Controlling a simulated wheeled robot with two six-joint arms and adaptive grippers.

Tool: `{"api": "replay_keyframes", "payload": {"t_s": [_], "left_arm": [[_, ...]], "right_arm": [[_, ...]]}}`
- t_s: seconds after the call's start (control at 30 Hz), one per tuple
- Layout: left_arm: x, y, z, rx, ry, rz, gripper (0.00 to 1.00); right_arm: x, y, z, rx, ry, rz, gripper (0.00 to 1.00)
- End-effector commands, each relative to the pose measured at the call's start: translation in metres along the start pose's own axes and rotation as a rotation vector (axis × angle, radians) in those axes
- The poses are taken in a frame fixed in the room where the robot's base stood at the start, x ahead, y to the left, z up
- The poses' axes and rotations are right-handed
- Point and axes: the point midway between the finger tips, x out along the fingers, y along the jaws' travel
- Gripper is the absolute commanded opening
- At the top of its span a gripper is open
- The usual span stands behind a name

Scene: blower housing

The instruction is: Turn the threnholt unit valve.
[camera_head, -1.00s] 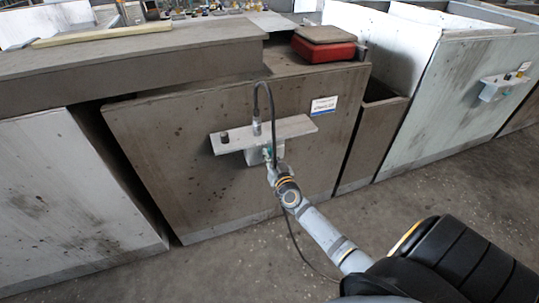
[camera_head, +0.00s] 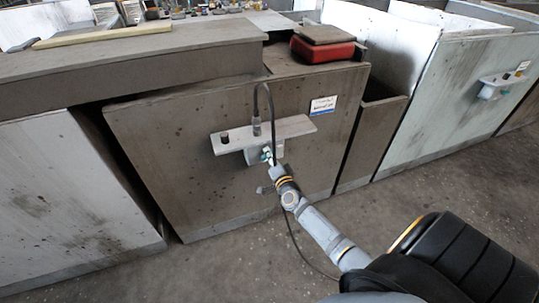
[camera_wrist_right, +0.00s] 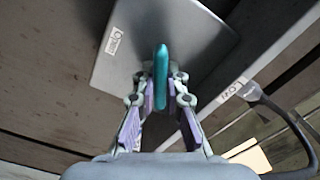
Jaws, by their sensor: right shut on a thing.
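The valve has a teal handle (camera_wrist_right: 161,78), seen nearly edge-on in the right wrist view, in front of a grey box (camera_wrist_right: 165,40) with a small white label. In the head view the valve's box (camera_head: 251,157) hangs under a pale shelf plate (camera_head: 293,127) on the brown panel's front. My right gripper (camera_head: 270,163) is at the valve there, small and partly blended with it. In the right wrist view the gripper (camera_wrist_right: 161,90) has its two fingers closed on either side of the teal handle. My left gripper is out of view.
A white label (camera_head: 323,105) is on the brown panel (camera_head: 180,185). A red box (camera_head: 322,50) sits on top. The floor (camera_head: 225,265) in front is clear.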

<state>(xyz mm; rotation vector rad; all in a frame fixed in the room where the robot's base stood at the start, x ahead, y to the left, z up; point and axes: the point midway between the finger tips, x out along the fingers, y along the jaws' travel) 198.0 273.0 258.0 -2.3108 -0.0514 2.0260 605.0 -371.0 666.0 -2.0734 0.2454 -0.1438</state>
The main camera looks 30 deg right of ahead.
Motion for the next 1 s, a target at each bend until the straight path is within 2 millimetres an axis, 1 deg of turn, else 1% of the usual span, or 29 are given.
{"api": "replay_keyframes", "payload": {"t_s": [0.2, 0.5, 0.7, 1.0], "left_arm": [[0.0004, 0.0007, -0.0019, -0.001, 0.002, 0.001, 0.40], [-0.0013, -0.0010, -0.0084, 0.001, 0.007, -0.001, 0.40], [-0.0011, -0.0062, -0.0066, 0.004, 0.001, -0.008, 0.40], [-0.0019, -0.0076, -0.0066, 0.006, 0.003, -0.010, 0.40]], "right_arm": [[-0.0006, 0.0021, 0.0009, 0.192, -0.001, 0.002, 0.00], [-0.0007, 0.0025, 0.0010, 0.401, -0.001, 0.002, 0.00], [-0.0007, 0.0026, 0.0011, 0.483, -0.002, 0.003, 0.00], [-0.0007, 0.0027, 0.0011, 0.528, -0.002, 0.003, 0.00]]}}
